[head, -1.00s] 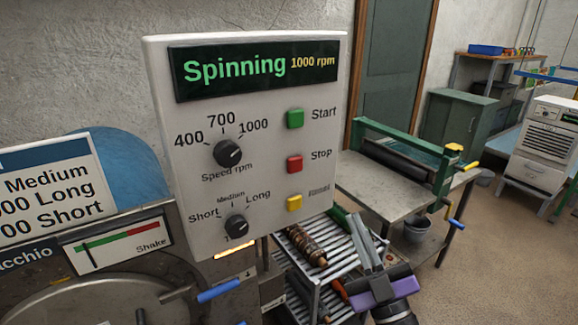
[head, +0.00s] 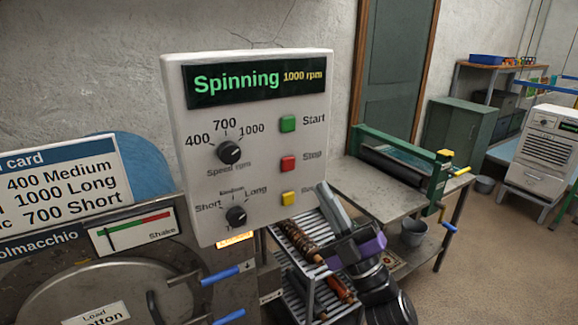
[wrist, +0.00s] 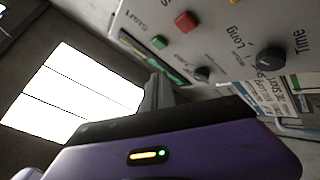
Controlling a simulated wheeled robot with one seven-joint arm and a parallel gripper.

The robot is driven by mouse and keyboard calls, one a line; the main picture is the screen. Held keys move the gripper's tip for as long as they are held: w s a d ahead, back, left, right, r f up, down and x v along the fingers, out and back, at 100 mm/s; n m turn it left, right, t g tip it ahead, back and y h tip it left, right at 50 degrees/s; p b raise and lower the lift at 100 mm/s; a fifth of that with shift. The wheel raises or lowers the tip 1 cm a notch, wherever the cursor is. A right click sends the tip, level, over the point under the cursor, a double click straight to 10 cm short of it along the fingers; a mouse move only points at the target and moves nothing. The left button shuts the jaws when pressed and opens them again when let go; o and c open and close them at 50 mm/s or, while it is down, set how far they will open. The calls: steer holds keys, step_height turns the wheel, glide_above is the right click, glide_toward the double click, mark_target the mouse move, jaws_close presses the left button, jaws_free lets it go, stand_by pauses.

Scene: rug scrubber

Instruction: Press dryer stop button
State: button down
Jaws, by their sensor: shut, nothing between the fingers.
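The control panel (head: 255,205) is a pale box whose dark display (head: 240,81) reads "Spinning 1000 rpm". The red Stop button (head: 288,163) sits between the green Start button (head: 288,124) and a yellow button (head: 288,198). My gripper (head: 322,190) is shut and empty, its grey fingers near the panel's lower right edge, below and right of the red button. They look apart from that button. In the wrist view the red button (wrist: 187,22) is above and right of my fingers (wrist: 156,90), and the green button (wrist: 160,41) is near them.
The panel also has a speed dial (head: 229,152) and a time dial (head: 236,215). The machine below has a shake gauge (head: 135,232) and blue handles (head: 221,276). A table with a green wringer (head: 400,165) is at right.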

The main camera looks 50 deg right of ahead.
steer(key=b, duration=0.2)
glide_toward(288, 159)
steer(key=shift+s+r+x, duration=0.15)
steer(key=shift+x, duration=0.7)
steer(key=shift+s+r+x, duration=0.15)
steer(key=shift+x, duration=0.7)
steer(key=shift+s+r+x, duration=0.15)
steer(key=shift+x, duration=0.7)
steer(key=shift+w+a, duration=0.1)
steer(key=shift+a, duration=0.05)
steer(key=shift+w, duration=0.3)
steer(key=shift+w+d+b, duration=0.2)
steer(key=shift+w+b, duration=0.2)
stand_by(0.5)
steer(key=shift+s+h, duration=0.15)
steer(key=shift+h, duration=0.15)
steer(key=shift+s+a+p, duration=0.2)
steer(key=shift+s+p, duration=0.15)
steer(key=shift+s, duration=0.35)
steer(key=shift+s, duration=0.1)
steer(key=s, duration=0.2)
steer(key=s+a+p, duration=0.1)
steer(key=s, duration=0.1)
steer(key=shift+s+a+p, duration=0.25)
steer(key=shift+s+p, duration=0.05)
